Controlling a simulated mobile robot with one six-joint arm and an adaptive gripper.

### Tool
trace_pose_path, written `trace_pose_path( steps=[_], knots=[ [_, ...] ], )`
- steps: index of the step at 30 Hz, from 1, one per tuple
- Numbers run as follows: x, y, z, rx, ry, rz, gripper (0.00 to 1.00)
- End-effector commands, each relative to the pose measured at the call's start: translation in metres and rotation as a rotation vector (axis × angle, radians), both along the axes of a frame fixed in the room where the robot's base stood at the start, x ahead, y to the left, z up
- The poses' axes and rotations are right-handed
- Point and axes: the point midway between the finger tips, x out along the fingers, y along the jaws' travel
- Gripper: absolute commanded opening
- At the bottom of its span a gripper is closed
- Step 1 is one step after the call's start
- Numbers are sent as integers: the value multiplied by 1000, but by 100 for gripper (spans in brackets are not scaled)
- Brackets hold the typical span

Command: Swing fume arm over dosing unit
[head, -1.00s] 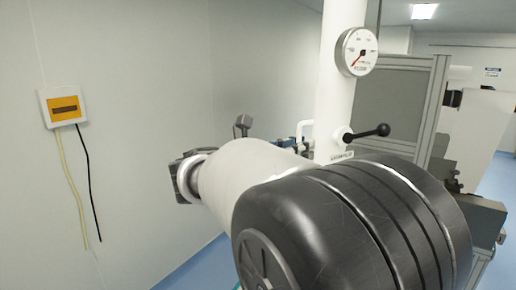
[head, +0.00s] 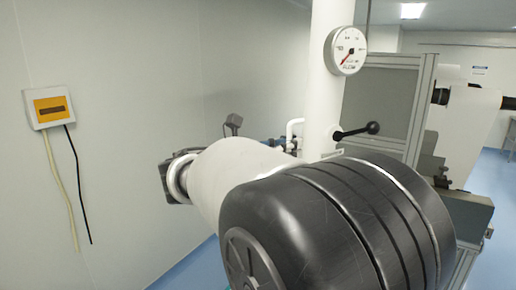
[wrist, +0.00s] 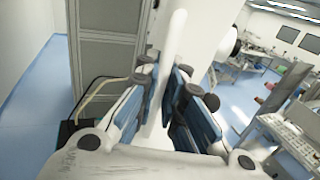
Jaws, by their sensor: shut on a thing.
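The fume arm shows in the head view as a thick white upright tube (head: 327,85) with a round dial gauge (head: 346,50) and a black-knobbed lever (head: 357,130). A white loop handle (head: 291,128) stands out from the tube's left side. In the wrist view my gripper (wrist: 167,98) has its blue-padded fingers on both sides of a white bar (wrist: 172,45), which appears to be this handle, and is shut on it. In the head view the gripper is mostly hidden behind my own arm. I cannot make out the dosing unit with certainty.
A grey framed panel (head: 378,105) stands close behind and right of the tube. A white wall box with an orange front (head: 48,107) and hanging cables is on the left wall. Open blue floor (wrist: 40,112) shows left of the cabinet (wrist: 103,45). Benches (wrist: 262,62) stand far right.

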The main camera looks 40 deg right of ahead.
Motion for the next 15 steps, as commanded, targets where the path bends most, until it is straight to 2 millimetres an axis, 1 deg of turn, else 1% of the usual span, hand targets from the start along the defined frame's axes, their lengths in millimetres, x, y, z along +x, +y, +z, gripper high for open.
trace_pose_path(
  steps=[15],
  knots=[
    [-7, 6, -2, 3, 1, 54, 0]
  ],
)
